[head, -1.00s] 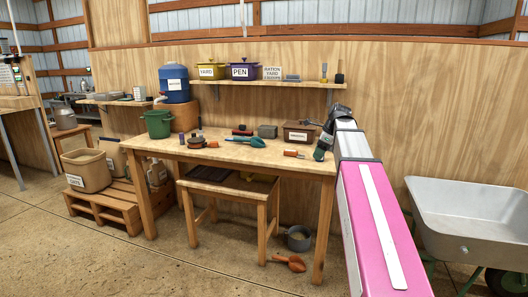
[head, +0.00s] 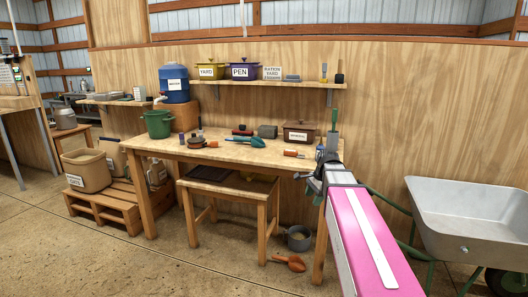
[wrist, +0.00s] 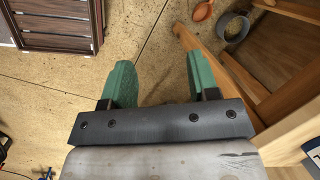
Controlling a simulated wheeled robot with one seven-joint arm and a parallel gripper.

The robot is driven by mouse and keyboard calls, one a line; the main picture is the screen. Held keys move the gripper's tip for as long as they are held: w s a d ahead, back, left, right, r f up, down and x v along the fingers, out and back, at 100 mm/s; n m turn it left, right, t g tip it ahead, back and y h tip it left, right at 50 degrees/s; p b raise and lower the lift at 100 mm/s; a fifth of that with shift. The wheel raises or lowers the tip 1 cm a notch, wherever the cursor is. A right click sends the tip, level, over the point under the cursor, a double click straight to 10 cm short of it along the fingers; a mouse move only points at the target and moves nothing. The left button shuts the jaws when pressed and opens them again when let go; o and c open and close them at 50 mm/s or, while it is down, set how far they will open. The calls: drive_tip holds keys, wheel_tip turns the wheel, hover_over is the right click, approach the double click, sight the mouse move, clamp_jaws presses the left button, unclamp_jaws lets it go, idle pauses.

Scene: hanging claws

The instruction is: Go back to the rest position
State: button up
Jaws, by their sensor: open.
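My gripper (head: 316,192) is at the end of my pink and white arm, in front of the right end of the workbench (head: 230,152). It points down toward the floor. In the wrist view my gripper (wrist: 160,84) shows two green fingers spread apart with only bare concrete floor between them. It is open and empty. In the head view the arm's end hides most of the fingers and part of the bench's right end.
A green-handled tool (head: 334,117) stands up just behind my arm; its support is unclear. A wheelbarrow (head: 468,215) is at right. A grey pot (head: 299,239) and orange scoop (head: 289,263) lie on the floor. A slatted crate (wrist: 55,25) shows in the wrist view.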

drive_tip(key=s+f+n+h, duration=0.1)
drive_tip(key=s+f+n, duration=0.5)
drive_tip(key=f, duration=0.3)
drive_tip(key=s+a+f+n+h, duration=0.1)
drive_tip(key=s+f+n, duration=0.6)
drive_tip(key=f, duration=0.3)
drive_tip(key=shift+s+a+f+g+h, duration=0.15)
drive_tip(key=shift+s+a+g+h, duration=0.2)
drive_tip(key=shift+s, duration=0.4)
drive_tip(key=shift+d, duration=0.1)
